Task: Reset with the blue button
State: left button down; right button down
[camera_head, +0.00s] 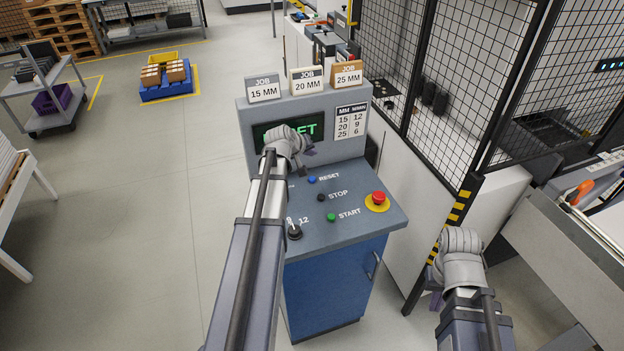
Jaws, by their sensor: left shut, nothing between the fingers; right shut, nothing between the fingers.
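The blue button (312,180), labelled RESET, is on the sloped top of the control console (378,242). The black STOP button (320,198) and the green START button (331,217) sit below it. A red emergency stop (378,198) on a yellow disc is at the right. My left gripper (309,145) is shut and empty, above the console, just behind and above the blue button; I cannot tell its height. My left arm hides part of the display (262,132) and the panel's left side. My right gripper (434,296) is shut and empty, right of the console.
A black selector knob (295,232) stands at the panel's lower left. Three job cards, including the 25 MM card (347,74), stand on top of the console. A mesh fence (470,80) closes off the right side. Open floor (150,220) lies to the left.

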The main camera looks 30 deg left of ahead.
aim_at(311, 182)
pick_arm(q)
jog(key=shift+f+b, duration=4.2)
jog(key=shift+f, duration=0.15)
jog(key=shift+f, duration=0.1)
jog(key=shift+f+b, duration=0.25)
jog(key=shift+b, duration=0.1)
jog(key=shift+f+b, duration=0.5)
jog(key=shift+r, duration=0.2)
jog(key=shift+r+p, duration=0.75)
jog(key=shift+p, duration=0.2)
notch_tip(311, 182, up, 5)
jog(key=p, duration=0.5)
